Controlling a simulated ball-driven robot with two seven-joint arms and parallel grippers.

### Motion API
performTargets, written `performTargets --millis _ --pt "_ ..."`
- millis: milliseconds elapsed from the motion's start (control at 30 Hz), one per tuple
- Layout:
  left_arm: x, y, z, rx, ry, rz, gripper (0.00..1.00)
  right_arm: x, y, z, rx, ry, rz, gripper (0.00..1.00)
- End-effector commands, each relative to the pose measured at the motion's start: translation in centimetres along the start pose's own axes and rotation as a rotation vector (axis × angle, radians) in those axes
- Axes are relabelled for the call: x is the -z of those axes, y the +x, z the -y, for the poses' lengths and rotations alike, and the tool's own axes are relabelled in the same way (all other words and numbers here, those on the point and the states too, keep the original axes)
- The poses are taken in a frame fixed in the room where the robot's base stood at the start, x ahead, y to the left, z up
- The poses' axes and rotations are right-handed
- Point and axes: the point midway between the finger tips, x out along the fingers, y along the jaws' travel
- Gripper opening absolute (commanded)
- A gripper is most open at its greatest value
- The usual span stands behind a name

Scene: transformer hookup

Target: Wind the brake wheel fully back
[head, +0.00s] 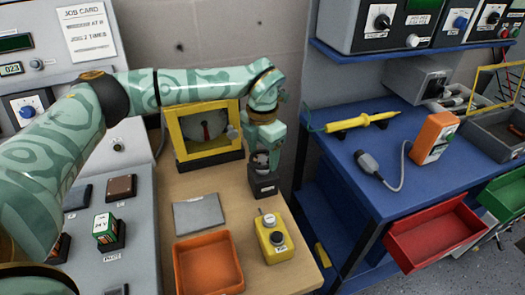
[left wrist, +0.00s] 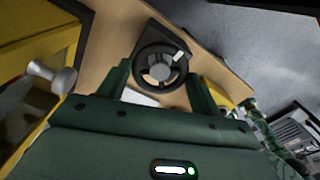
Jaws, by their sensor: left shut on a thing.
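The brake wheel (left wrist: 154,51) is a dark spoked ring with a pale hub and a white mark on its upper right rim, seen in the left wrist view. It sits on a dark block (head: 264,187) on the wooden bench in the head view, where my gripper mostly hides it. My left gripper (head: 262,158) points down over the wheel. In the left wrist view its two green fingers (left wrist: 160,74) close on the wheel from opposite sides. My right gripper is in neither view.
A yellow-framed gauge box (head: 183,153) with a side knob stands just left of the wheel. A yellow box (head: 273,243), an orange tray (head: 182,283) and a grey pad (head: 199,212) lie in front. A blue bench (head: 345,157) is to the right.

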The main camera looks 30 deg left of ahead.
Motion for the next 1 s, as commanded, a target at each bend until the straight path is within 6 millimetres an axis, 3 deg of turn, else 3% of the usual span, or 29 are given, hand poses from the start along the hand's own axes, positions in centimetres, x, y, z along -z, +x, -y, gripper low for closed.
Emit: performTargets --millis 367,1000 --pt "0.0 -0.5 0.0 -0.001 -0.111 0.002 0.42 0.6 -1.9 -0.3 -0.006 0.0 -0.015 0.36" --pt "0.0 -0.7 0.0 -0.001 -0.687 0.003 0.42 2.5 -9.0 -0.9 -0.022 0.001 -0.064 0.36"
